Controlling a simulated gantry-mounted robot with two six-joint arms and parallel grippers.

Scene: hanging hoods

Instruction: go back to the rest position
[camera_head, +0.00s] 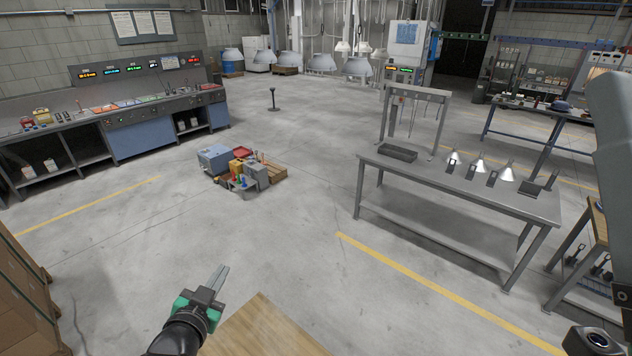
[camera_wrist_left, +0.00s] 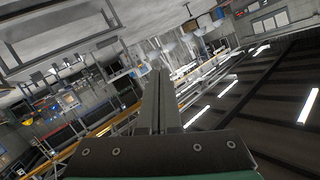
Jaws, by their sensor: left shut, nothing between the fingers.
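My left gripper (camera_head: 221,271) is low in the head view, left of centre, above the open grey floor. Its two grey fingers lie together, shut and empty, pointing away from me. In the left wrist view the shut fingers (camera_wrist_left: 158,82) point up the picture with nothing between them, and the room appears tilted behind them. A pale grey part of my right arm shows at the right edge of the head view. The right gripper's fingers are not visible.
A wooden surface (camera_head: 262,332) lies beside my left gripper. Stacked cartons (camera_head: 22,300) stand at the left. A grey workbench (camera_head: 455,195) with small hoods stands at right. Boxes on a pallet (camera_head: 240,170) sit mid-floor. Larger hoods (camera_head: 357,67) hang at the back.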

